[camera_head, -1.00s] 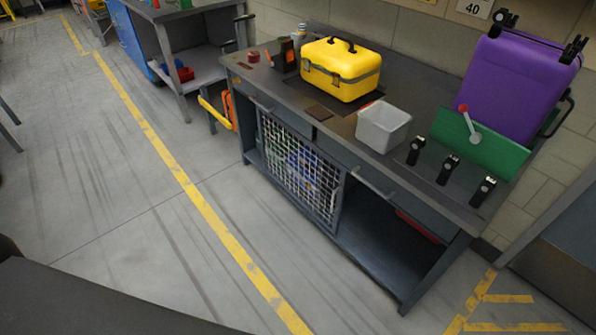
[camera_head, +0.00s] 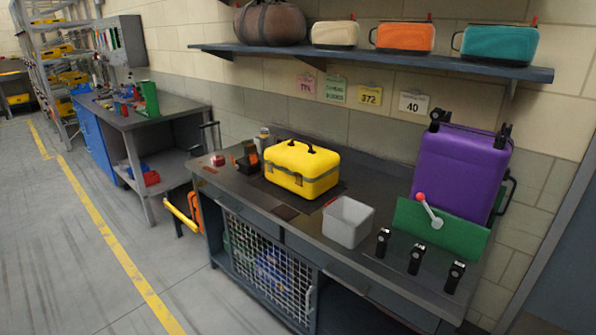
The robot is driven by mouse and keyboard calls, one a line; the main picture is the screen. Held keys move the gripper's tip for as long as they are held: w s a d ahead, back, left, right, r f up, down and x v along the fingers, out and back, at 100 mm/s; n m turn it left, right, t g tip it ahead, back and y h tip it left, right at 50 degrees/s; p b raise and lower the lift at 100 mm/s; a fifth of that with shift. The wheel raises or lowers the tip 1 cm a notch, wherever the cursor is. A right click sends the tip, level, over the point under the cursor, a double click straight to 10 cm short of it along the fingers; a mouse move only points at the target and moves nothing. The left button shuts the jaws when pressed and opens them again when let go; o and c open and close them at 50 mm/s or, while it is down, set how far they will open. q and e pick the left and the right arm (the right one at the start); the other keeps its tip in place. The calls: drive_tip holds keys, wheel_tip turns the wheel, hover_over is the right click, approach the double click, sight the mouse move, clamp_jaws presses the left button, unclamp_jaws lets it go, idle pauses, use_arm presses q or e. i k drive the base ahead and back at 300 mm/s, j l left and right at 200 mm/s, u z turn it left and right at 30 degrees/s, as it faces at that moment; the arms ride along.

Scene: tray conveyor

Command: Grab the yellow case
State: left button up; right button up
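The yellow case (camera_head: 301,169) stands upright on the dark workbench (camera_head: 233,187), left of the bench's middle. Neither of my grippers shows in the head view.
A white bin (camera_head: 348,222) stands right of the case, with several black clamp-like items beyond it. A purple suitcase (camera_head: 459,170) stands behind a green panel (camera_head: 440,229) with a red-knobbed lever. A wall shelf (camera_head: 370,60) holds bags above. Open floor (camera_head: 60,260) lies at left.

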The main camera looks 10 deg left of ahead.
sight(311, 189)
drive_tip(key=i+j+z, duration=0.1)
drive_tip(key=z, duration=0.35)
drive_tip(key=j+z, duration=0.15)
drive_tip(key=z, duration=0.25)
drive_tip(key=i+j+z, duration=0.2)
drive_tip(key=j, duration=0.25)
drive_tip(key=j+z, duration=0.25)
drive_tip(key=j, duration=0.2)
drive_tip(key=i+j, duration=0.1)
drive_tip(key=j, duration=0.55)
drive_tip(key=j+z, duration=0.1)
drive_tip(key=j, duration=0.6)
drive_tip(key=i, duration=0.05)
